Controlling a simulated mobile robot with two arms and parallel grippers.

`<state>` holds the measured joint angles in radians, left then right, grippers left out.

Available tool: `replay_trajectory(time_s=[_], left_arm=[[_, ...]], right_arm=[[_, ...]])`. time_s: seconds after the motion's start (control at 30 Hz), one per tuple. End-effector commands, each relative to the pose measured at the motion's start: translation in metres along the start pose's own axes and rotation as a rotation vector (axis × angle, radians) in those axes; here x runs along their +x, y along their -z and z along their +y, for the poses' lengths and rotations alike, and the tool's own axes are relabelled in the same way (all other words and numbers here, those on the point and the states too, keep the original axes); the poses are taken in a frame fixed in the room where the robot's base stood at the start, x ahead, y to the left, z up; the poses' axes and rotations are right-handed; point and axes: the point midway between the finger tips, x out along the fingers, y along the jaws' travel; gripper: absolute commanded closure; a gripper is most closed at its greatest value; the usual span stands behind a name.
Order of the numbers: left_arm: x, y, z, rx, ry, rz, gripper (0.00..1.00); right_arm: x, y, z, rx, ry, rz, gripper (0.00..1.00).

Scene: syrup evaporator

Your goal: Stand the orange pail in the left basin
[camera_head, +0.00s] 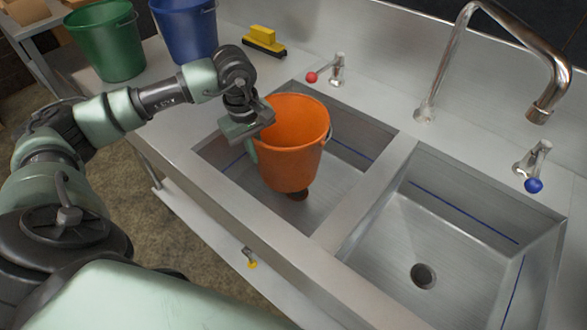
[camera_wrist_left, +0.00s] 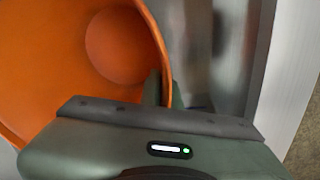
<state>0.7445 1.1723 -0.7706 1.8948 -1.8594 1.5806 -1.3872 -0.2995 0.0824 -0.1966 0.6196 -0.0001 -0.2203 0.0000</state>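The orange pail (camera_head: 293,150) is upright, or nearly so, within the left basin (camera_head: 345,178), its upper part rising above the basin's rim. Its bottom partly covers the dark drain; I cannot tell whether it touches the basin floor. My left gripper (camera_head: 251,150) is at the pail's left rim, with one finger down the outside. In the left wrist view the pail (camera_wrist_left: 75,65) fills the upper left, and its rim runs between the fingers of my left gripper (camera_wrist_left: 161,88), which looks shut on it. The pail is empty inside. My right gripper is not in view.
The right basin (camera_head: 455,235) is empty. A red-knobbed tap (camera_head: 337,68), a tall curved faucet (camera_head: 455,60) and a blue-knobbed tap (camera_head: 533,160) stand behind the basins. A green pail (camera_head: 105,45), a blue pail (camera_head: 186,30) and a yellow brush (camera_head: 264,38) are on the counter.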

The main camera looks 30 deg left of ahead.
Motion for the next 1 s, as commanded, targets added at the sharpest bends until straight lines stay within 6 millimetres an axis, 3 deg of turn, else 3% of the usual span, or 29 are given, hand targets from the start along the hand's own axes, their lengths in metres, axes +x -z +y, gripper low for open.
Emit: replay_trajectory(time_s=[0.27,0.4,0.67,0.83,1.0], left_arm=[[0.063,-0.001,-0.007,-0.001,0.001,-0.002,1.00],[0.061,-0.013,0.022,0.003,-0.007,-0.004,1.00],[0.064,-0.022,0.043,0.001,-0.004,-0.001,1.00],[0.066,-0.034,0.068,0.001,-0.004,-0.002,1.00],[0.079,-0.034,0.066,0.000,0.000,0.000,1.00]], right_arm=[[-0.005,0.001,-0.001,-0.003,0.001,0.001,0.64],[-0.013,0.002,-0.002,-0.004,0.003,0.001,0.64],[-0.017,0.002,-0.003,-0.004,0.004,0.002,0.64],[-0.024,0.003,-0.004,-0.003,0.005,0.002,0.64],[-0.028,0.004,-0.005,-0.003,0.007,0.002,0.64]])
